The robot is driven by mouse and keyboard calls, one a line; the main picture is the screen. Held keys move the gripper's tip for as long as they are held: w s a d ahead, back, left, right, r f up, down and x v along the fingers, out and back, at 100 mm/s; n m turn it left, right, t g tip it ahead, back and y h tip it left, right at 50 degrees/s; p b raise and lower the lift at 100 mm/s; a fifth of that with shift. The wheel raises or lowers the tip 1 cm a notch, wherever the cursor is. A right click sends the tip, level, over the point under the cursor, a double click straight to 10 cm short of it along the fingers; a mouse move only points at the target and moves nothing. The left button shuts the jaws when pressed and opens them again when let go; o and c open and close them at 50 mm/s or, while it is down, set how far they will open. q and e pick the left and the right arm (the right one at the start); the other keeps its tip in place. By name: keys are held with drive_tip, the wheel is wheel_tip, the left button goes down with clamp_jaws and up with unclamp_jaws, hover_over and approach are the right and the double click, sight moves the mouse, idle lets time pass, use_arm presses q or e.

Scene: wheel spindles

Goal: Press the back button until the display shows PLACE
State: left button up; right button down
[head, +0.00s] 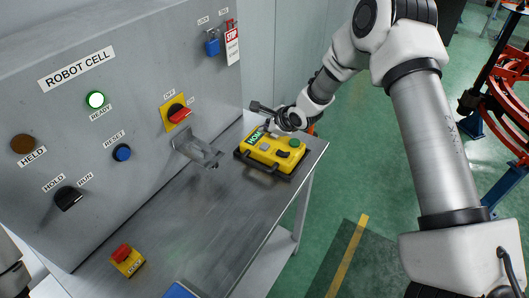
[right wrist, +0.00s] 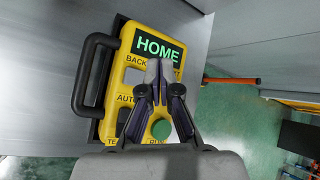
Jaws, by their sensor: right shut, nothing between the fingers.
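The yellow pendant (head: 262,158) lies on the metal shelf, and it also shows in the right wrist view (right wrist: 118,65). Its display (right wrist: 159,47) reads HOME in green letters. Under the BACK label is a grey button (right wrist: 133,76), left of my fingers. The label and button to the right are mostly hidden by the fingers. My right gripper (right wrist: 157,66) is shut and empty, with its fingertips over the pendant just below the display; I cannot tell whether they touch it. In the head view the right gripper (head: 273,128) covers part of the display.
The grey cabinet (head: 100,130) stands behind the shelf (head: 215,215), with knobs, lamps and a red-yellow switch (head: 177,112). A metal bracket (head: 198,150) juts out left of the pendant. A red stop button (head: 124,255) sits at the shelf's front left. The shelf's middle is clear.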

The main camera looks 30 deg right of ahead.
sight(265, 146)
wheel_tip(265, 146, down, 2)
drive_tip(key=shift+s+f+b, duration=0.1)
drive_tip(key=shift+s+b, duration=0.05)
drive_tip(key=shift+b, duration=0.45)
drive_tip(key=shift+f, duration=0.8)
drive_tip(key=shift+w+f+b, duration=0.3)
drive_tip(key=shift+f, duration=0.05)
drive_tip(key=shift+s+r, duration=0.2)
drive_tip(key=shift+s, duration=0.05)
use_arm(q)
wheel_tip(265, 146, down, 3)
drive_tip(key=shift+s+r, duration=0.1)
use_arm(e)
drive_tip(key=shift+w+f, duration=0.1)
drive_tip(key=shift+w, duration=0.05)
use_arm(q)
drive_tip(key=shift+f, duration=0.2)
use_arm(e)
drive_tip(key=shift+f, duration=0.35)
